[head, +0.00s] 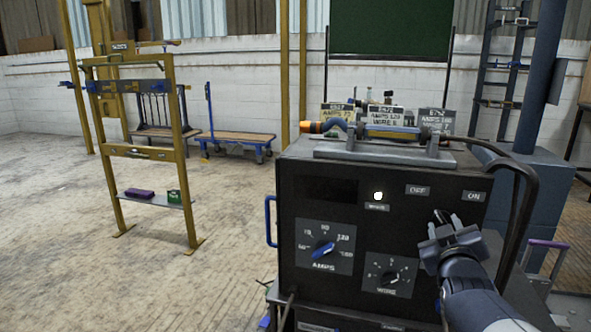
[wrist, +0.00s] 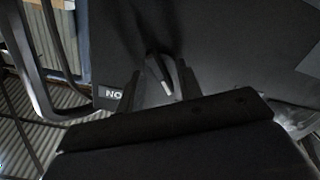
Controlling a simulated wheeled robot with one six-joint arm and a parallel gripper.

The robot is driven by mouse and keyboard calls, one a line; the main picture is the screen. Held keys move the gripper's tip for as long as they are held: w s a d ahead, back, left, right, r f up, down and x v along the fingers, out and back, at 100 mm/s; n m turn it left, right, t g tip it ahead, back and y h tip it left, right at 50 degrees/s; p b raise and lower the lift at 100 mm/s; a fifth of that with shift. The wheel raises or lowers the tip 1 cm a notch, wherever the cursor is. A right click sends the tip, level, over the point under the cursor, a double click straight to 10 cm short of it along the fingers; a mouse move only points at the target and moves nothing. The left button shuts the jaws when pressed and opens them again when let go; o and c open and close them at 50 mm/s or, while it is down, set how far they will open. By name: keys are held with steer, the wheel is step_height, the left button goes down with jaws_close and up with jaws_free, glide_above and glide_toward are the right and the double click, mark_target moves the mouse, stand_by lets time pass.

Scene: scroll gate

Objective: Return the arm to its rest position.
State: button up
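My arm reaches in from the lower right of the head view. My gripper (head: 447,218) is in front of the right part of the black machine's (head: 330,205) front panel, below the OFF label (head: 417,190) and ON label (head: 474,197). In the wrist view, the gripper's two fingers (wrist: 158,90) stand apart, with a small dark switch lever (wrist: 166,80) with a pale tip between them. I cannot tell whether the fingers touch the lever. The lever is not clear in the head view.
The panel has a lit lamp (head: 378,196), an AMPS dial (head: 323,248) and a WIRE dial (head: 390,275). A torch (head: 390,132) lies in a cradle on top. A dark cable (head: 530,190) loops down the right side near my arm. A yellow frame (head: 172,105) stands left on open floor.

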steer(key=m+p, duration=0.7)
steer(key=shift+m, duration=0.3)
steer(key=shift+f, duration=0.1)
stand_by(0.3)
